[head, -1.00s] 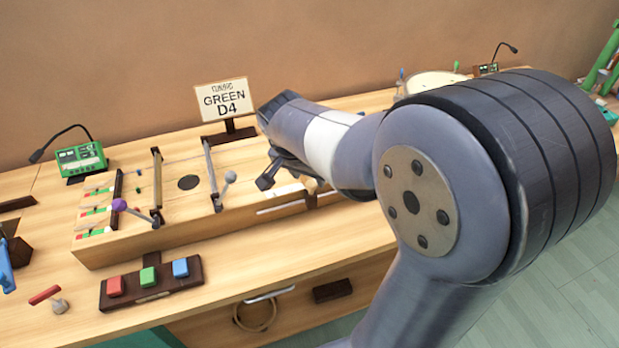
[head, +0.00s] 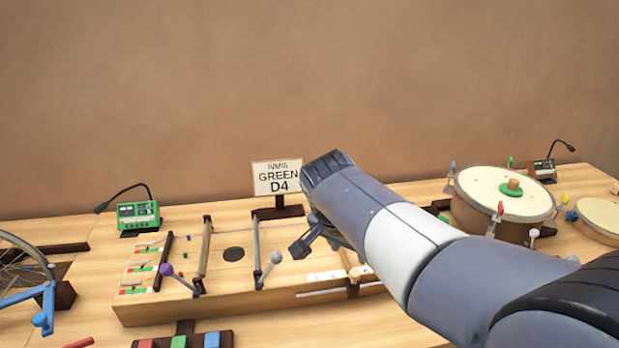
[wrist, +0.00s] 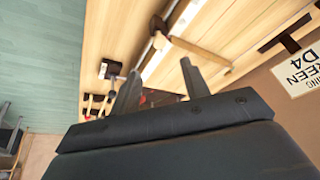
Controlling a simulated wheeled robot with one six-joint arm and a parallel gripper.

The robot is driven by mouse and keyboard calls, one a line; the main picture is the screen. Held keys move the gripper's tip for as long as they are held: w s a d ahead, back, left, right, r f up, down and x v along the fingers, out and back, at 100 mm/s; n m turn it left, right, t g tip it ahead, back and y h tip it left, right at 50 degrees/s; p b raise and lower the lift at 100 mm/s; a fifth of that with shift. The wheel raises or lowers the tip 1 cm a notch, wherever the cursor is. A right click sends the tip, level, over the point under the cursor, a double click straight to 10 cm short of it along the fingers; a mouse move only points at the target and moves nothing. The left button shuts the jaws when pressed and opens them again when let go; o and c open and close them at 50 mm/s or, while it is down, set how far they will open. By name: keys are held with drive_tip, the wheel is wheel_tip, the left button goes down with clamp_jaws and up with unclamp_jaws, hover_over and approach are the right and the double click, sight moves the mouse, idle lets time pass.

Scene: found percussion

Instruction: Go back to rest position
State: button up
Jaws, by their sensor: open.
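My gripper (head: 312,238) is over the right part of the long wooden string box (head: 215,300) in the head view, partly hidden behind my arm. In the wrist view my gripper (wrist: 160,88) shows two dark fingers spread apart with nothing held between them. A grey-headed mallet (head: 271,265) and a purple-headed mallet (head: 181,278) rest on the box. A wooden mallet-like stick (wrist: 190,48) lies beyond the fingers in the wrist view.
A sign reading GREEN D4 (head: 277,178) stands behind the box. A green tuner (head: 138,214) is at the back left. A drum (head: 495,205) stands on the right, and a wheel (head: 18,275) at the left edge. Coloured buttons (head: 180,342) are in front.

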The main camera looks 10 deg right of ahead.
sight(355, 273)
drive_tip(key=b+x, duration=0.1)
drive_tip(key=x, duration=1)
drive_tip(key=shift+s, duration=0.1)
drive_tip(key=shift+d+p, duration=0.65)
drive_tip(key=shift+d, duration=1.3)
drive_tip(key=shift+a, duration=0.1)
